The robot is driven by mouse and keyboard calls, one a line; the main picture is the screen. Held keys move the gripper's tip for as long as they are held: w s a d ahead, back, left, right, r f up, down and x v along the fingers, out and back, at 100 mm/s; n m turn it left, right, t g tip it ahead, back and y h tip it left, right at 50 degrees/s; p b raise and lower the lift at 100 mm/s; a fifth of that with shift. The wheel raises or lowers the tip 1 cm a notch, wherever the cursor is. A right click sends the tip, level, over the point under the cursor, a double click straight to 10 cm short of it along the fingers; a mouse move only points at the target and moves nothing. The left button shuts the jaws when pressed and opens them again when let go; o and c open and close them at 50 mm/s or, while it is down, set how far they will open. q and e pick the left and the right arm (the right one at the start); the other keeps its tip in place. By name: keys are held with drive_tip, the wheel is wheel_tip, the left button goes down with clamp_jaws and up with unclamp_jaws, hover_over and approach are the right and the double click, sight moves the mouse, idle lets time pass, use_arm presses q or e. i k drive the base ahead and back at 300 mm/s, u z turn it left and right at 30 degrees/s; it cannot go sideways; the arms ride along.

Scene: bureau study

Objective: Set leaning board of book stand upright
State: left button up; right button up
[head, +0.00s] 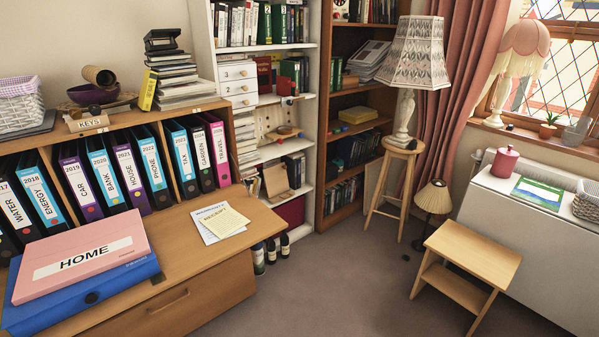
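A light wooden board (276,180) leans at a tilt on a lower shelf of the white bookcase, near the middle of the head view. It looks like the leaning board of the book stand, but it is small and I cannot make out its base clearly. Books (296,169) stand just right of it, and more papers or books (249,173) stand to its left. Neither of my grippers shows in the head view.
A wooden bureau (190,255) with binders, a pink HOME folder (88,254) and papers (221,220) fills the left. Bottles (271,250) stand on the floor before the bookcase. A step stool (470,262) and lamp stool (399,165) stand right. The carpet (340,285) between is clear.

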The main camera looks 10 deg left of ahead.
sight(276, 180)
drive_tip(key=z, duration=0.65)
drive_tip(key=i, duration=3)
drive_tip(key=u, duration=2.9)
drive_tip(key=i, duration=1)
drive_tip(key=u, duration=0.05)
